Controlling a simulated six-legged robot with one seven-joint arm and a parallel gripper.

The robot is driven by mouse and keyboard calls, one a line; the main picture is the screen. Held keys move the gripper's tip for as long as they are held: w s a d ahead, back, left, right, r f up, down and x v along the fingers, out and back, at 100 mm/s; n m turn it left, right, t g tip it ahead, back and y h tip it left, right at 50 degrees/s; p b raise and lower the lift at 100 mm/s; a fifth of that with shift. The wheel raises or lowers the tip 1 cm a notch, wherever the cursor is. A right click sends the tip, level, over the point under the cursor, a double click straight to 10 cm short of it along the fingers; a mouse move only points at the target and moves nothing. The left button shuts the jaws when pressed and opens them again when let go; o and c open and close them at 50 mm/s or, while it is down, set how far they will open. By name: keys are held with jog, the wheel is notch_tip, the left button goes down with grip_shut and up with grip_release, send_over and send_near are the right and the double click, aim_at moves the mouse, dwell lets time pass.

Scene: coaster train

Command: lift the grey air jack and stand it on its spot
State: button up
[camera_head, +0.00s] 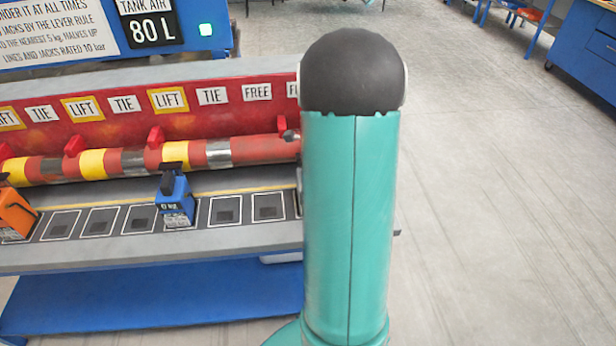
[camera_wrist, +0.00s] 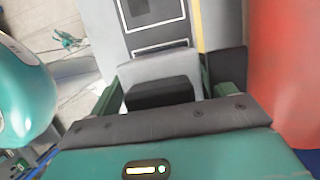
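In the wrist view a light grey block with a black top, which looks like the grey air jack (camera_wrist: 160,65), is between the fingers of my gripper (camera_wrist: 165,88). The dark green fingers lie close along its left and right sides; I cannot tell whether they press on it. Whether it rests on the bench or hangs above it is also unclear. Outlined spots (camera_wrist: 150,8) lie just beyond it. In the head view my arm hides the gripper and the grey jack. A row of dark, white-outlined spots (camera_head: 138,219) runs along the bench.
A blue jack (camera_head: 176,203) and an orange jack (camera_head: 15,214) stand in the row on the bench (camera_head: 150,246). Behind runs a red, banded bar (camera_head: 255,150) under LIFT, TIE and FREE labels. A red surface (camera_wrist: 285,80) is close at right in the wrist view. Open floor (camera_head: 500,200) lies right.

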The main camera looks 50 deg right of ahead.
jog(key=o, duration=0.3)
jog(key=v, duration=1.3)
jog(key=shift+r, duration=0.4)
jog(key=shift+s+d, duration=0.1)
jog(key=shift+s, duration=0.05)
